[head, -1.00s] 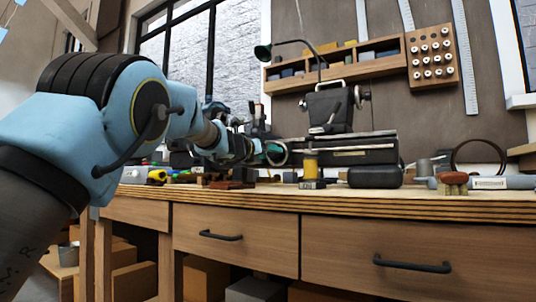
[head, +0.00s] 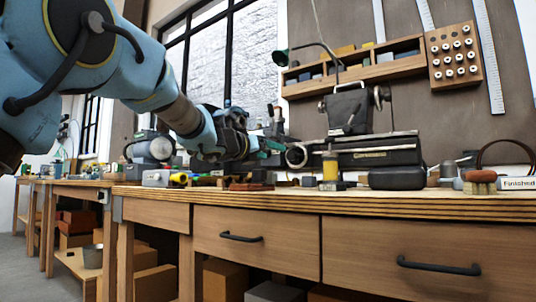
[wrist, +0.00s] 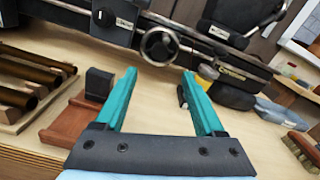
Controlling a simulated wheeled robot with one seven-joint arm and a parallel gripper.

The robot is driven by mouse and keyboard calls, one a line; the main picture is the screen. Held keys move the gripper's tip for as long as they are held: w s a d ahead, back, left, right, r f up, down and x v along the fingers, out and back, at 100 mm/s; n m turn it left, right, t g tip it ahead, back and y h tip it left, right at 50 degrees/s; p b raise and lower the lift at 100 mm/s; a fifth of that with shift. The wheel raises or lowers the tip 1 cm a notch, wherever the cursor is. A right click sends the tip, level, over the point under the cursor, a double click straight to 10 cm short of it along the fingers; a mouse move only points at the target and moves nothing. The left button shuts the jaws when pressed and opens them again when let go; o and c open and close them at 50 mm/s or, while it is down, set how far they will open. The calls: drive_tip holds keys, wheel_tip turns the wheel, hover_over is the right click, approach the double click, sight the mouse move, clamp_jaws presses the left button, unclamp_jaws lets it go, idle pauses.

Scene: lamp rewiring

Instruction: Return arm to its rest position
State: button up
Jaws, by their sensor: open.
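My gripper (wrist: 160,92) is open and empty in the wrist view, its two teal fingers spread above the wooden workbench top (wrist: 155,98). In the head view my gripper (head: 272,147) is small and partly hidden by my own wrist, beside the handwheel of a dark machine (head: 375,150). My blue arm reaches in from the upper left of that view. In the wrist view the machine's handwheel (wrist: 159,46) lies just beyond the fingertips, apart from them.
Brass tubes (wrist: 25,82) lie in a wooden rack at left. A brush (wrist: 302,149) lies at right; it also shows in the head view (head: 480,181). A shelf (head: 355,69) hangs above.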

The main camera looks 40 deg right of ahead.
drive_tip(key=shift+a, duration=0.25)
idle(0.3)
